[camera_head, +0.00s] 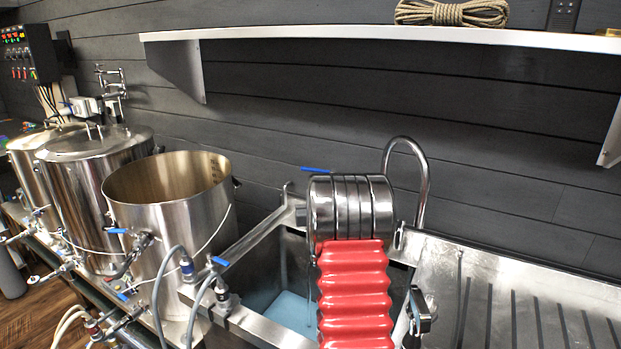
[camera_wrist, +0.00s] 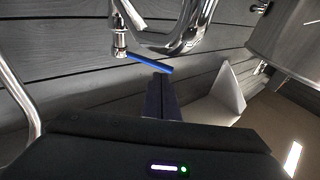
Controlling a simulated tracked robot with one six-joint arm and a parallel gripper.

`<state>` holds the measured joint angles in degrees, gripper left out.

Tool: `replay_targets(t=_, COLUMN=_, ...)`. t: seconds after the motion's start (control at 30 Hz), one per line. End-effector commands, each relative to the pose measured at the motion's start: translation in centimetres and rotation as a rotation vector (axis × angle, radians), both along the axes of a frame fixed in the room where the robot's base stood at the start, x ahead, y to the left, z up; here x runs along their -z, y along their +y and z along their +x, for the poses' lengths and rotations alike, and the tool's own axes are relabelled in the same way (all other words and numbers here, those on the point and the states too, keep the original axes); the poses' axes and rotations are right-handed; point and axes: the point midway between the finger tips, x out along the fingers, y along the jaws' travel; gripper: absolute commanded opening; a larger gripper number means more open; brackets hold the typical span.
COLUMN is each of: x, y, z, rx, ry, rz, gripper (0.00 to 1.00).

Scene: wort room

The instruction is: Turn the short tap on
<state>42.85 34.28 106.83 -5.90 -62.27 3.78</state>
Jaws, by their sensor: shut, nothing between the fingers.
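In the wrist view a chrome tap fitting (camera_wrist: 120,48) carries a thin blue lever (camera_wrist: 150,63) that slants down to the right. I take this for the short tap. My gripper (camera_wrist: 160,78) is shut and empty, its dark fingertips just below the lever's right half. Whether they touch the lever is unclear. In the head view a blue lever (camera_head: 317,168) shows above the sink, against the dark wall. My arm hides much of the tap below it, and my gripper is hidden there.
A tall chrome gooseneck (camera_head: 410,142) rises just right of my arm. The steel sink (camera_head: 262,262) lies below, with a ribbed drainboard (camera_head: 530,300) at right. An open steel pot (camera_head: 170,225) with blue-handled valves stands left. A white shelf (camera_head: 380,33) holding coiled rope (camera_head: 452,13) runs above.

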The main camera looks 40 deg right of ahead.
Motion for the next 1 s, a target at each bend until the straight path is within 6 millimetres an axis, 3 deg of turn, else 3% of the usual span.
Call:
replay_targets(t=0.5, x=-1.1, y=-3.4, z=4.5, rx=-0.001, ry=-0.001, rz=-0.001, gripper=0.00)
replay_targets(t=1.0, x=-1.2, y=-3.7, z=5.1, rx=-0.002, ry=0.000, rz=0.000, gripper=0.00)
